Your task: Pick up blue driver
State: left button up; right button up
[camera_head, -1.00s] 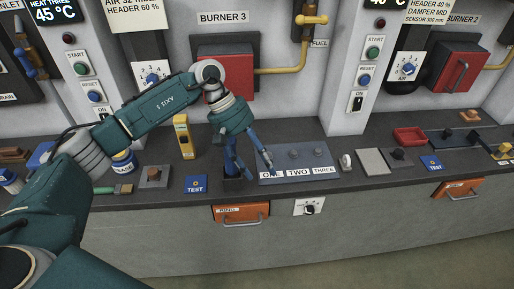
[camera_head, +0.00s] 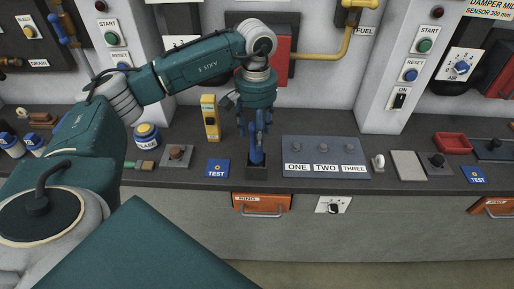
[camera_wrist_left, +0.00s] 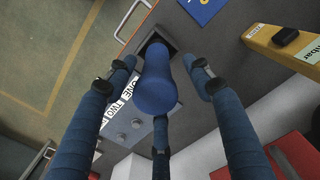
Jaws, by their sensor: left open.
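The blue driver (camera_head: 257,156) stands upright in a small dark square holder (camera_head: 257,173) near the front edge of the counter. My left gripper (camera_head: 256,132) points straight down over it, its dark blue fingers partly hiding the handle. In the left wrist view the driver's rounded blue handle (camera_wrist_left: 156,84) points up at the camera, between the three spread fingers of my left gripper (camera_wrist_left: 157,92). The fingers are open, with gaps visible between them and the handle. The driver's lower part is hidden in the holder. My right gripper is not in view.
A grey panel (camera_head: 325,151) labelled ONE, TWO, THREE lies close on the right. A yellow pipe (camera_head: 318,56) and the burner wall are behind. An orange drawer (camera_head: 262,202) is below.

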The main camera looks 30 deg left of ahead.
pick_arm(q)
jog(key=shift+f, duration=0.9)
jog(key=f+p, duration=0.1)
jog(key=f, duration=0.1)
jog(key=f+p, duration=0.2)
jog(key=f, duration=0.1)
jog(key=shift+s+d, duration=0.15)
jog(key=shift+s, duration=0.05)
jog(key=shift+f, duration=0.25)
grip_shut()
jog(key=shift+w+r, duration=0.1)
